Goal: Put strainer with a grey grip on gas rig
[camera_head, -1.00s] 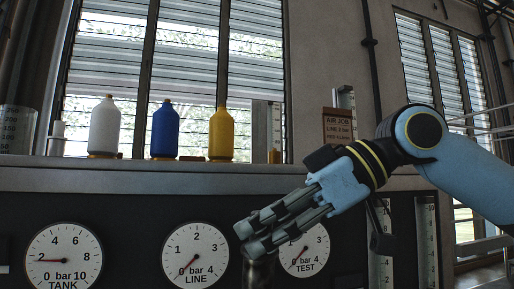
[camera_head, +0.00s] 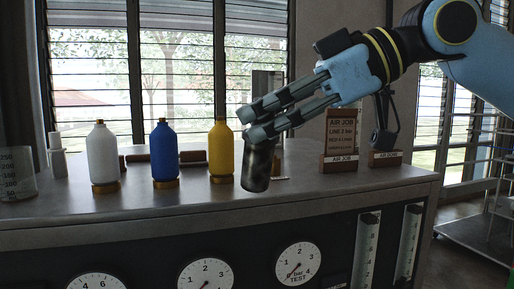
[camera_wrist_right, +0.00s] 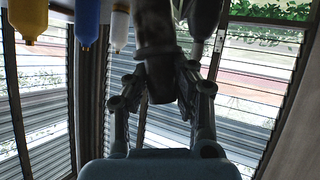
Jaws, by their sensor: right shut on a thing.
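My right gripper (camera_head: 250,124) is shut on a dark grey, worn-looking cylinder (camera_head: 257,168), which I take to be the strainer. In the right wrist view the cylinder (camera_wrist_right: 154,40) sits between the fingers (camera_wrist_right: 157,85). I cannot tell whether the cylinder touches the top. My left gripper is not in view.
White (camera_head: 103,155), blue (camera_head: 164,150) and yellow (camera_head: 221,148) bottles stand left of the cylinder. The front strip of the bench top is clear.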

